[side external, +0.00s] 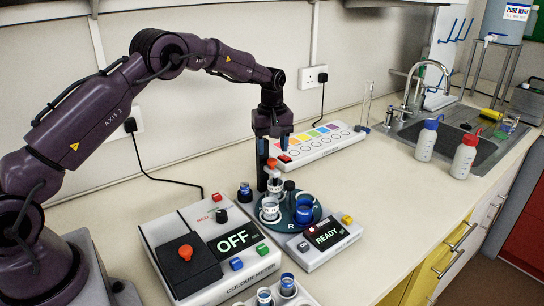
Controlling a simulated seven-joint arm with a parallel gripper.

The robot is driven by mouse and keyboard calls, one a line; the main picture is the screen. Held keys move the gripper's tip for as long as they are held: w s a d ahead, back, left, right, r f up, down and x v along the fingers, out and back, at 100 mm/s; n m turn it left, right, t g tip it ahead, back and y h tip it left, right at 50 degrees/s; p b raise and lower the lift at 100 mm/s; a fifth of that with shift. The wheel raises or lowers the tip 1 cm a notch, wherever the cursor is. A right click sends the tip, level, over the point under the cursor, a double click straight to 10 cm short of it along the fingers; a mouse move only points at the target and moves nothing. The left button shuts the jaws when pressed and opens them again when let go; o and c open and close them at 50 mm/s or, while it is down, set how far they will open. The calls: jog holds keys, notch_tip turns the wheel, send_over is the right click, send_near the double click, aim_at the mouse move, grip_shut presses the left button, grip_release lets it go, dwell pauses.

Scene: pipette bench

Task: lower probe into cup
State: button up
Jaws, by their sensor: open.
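My gripper (273,138) points down at the middle of the bench, fingers open. Just below it, a dark upright post (262,168) with a small red-orange piece (271,163) stands at the back of a round dark turntable (288,229). The red-orange piece may belong to the probe; I cannot make out a probe tip. Whether the fingers touch the post is unclear. On the turntable are a pale cup (270,209) at the front left, a blue cup (304,212) at the right, and another pale cup (275,187) behind, close under the red-orange piece.
A colourimeter (190,228) reading OFF stands front left, and a small unit (340,250) reading READY front right. Several vials (264,296) stand at the front edge. A white panel with coloured squares (322,143) lies behind. Bottles (465,155) stand by the sink (455,140).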

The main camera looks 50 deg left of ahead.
notch_tip(320, 180, up, 9)
jog(key=shift+f, duration=0.1)
dwell(0.6)
jog(key=s+d+r+m+t, duration=0.2)
jog(key=s+d+r+m, duration=0.1)
jog(key=s, duration=0.8)
jog(key=s+d+r+m+t, duration=0.1)
jog(key=s+d+r+m, duration=0.3)
jog(key=s, duration=0.7)
jog(key=s+d+r+m+t, duration=0.2)
jog(key=s+d+m, duration=0.4)
jog(key=s, duration=0.5)
jog(key=shift+d+r+m+t, duration=0.3)
jog(key=shift+d+r, duration=0.05)
jog(key=shift+r, duration=0.45)
jog(key=shift+s, duration=0.1)
